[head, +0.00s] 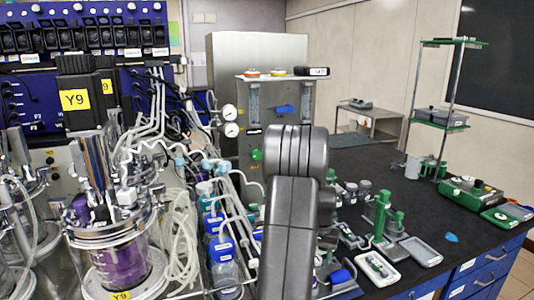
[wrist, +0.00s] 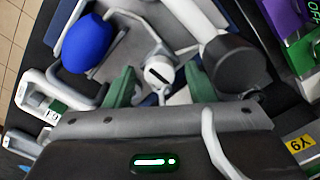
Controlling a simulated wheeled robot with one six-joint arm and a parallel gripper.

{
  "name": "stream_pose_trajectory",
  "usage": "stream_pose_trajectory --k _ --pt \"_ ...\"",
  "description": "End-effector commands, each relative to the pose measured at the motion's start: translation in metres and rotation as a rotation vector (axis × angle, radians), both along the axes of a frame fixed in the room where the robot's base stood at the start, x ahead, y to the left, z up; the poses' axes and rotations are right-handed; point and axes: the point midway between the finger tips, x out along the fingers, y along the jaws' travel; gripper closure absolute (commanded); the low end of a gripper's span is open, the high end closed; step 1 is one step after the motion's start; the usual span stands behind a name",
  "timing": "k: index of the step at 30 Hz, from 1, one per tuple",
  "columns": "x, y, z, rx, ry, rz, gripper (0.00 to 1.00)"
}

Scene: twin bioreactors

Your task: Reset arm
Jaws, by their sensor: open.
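My arm (head: 290,210) rises in the middle of the head view, grey and bent, in front of the bench. My gripper shows in the wrist view (wrist: 159,86) as two green fingers set apart. Between and beyond the fingers lies a small white round-topped item with a dark slot (wrist: 160,71), which I cannot name. I cannot tell how far it is from the fingers. In the head view the fingers are mostly hidden by the arm.
A glass bioreactor (head: 125,262) with purple contents and blue-capped bottles (head: 222,248) stand left of the arm. Green pipette stands (head: 380,215) and a grey tray (head: 420,251) stand right. A blue bulb (wrist: 87,43) lies near the fingers. The dark benchtop (head: 450,215) has free room at right.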

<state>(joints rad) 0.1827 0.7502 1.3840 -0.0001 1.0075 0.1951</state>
Motion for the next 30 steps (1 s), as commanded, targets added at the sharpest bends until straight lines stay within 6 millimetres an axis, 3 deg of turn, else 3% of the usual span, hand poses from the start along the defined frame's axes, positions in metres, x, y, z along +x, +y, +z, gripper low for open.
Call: stream_pose_trajectory --k 30 --pt "-0.0005 0.0001 0.0023 0.002 0.001 0.812 0.50"
